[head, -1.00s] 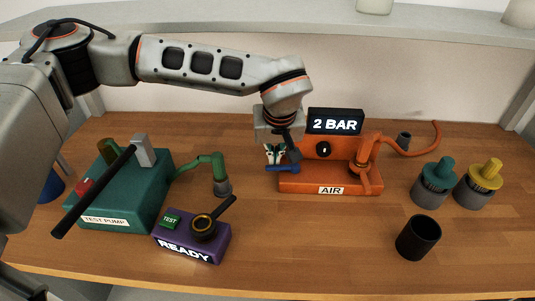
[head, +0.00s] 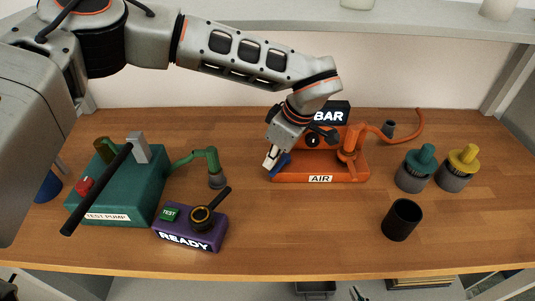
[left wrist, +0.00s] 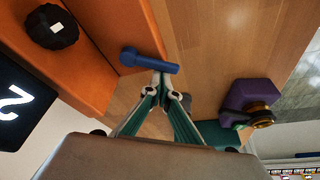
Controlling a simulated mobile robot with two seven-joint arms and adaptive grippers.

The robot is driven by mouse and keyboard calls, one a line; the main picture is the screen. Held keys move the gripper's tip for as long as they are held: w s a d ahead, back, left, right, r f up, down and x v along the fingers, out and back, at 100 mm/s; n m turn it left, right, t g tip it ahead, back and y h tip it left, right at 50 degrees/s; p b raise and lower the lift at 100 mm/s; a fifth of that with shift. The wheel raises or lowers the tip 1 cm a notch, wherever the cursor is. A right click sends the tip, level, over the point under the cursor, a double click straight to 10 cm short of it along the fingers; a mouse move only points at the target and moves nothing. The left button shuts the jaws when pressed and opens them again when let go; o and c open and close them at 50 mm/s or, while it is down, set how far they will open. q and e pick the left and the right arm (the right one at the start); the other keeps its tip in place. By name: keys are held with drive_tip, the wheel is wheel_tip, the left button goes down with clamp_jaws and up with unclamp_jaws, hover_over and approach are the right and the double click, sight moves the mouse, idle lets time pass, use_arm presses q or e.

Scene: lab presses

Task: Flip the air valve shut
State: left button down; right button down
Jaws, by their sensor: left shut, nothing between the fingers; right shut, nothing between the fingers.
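The orange air unit (head: 335,173) labelled AIR stands at the back middle of the table. Its blue valve lever (head: 282,163) is at its left end and slants up to the right in the head view, partly hidden by my gripper. My left gripper (head: 269,163) is shut and empty, at the lever's left side. In the left wrist view the blue lever (left wrist: 150,62) lies just beyond the shut fingertips (left wrist: 162,77), touching or very close. It reaches from the orange base out over its edge. My right gripper is not in view.
A black display (head: 330,115) and a black knob (head: 312,141) sit on the air unit behind my gripper. A green test pump (head: 120,195) and a purple READY box (head: 190,232) stand left. A black cup (head: 402,220) and two capped fittings stand right. The front middle is clear.

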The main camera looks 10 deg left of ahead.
use_arm(q)
drive_tip(key=n, duration=0.1)
drive_tip(key=d+n+g, duration=0.1)
drive_tip(key=n, duration=0.1)
drive_tip(key=shift+s+d, duration=0.25)
drive_tip(key=shift+s, duration=0.15)
drive_tip(key=shift+a, duration=0.1)
drive_tip(key=shift+s, duration=0.1)
drive_tip(key=shift+s+p, duration=0.15)
drive_tip(key=shift+p, duration=0.15)
drive_tip(key=shift+s+a, duration=0.1)
drive_tip(key=shift+s, duration=0.45)
drive_tip(key=shift+r+p, duration=0.1)
drive_tip(key=shift+p, duration=0.2)
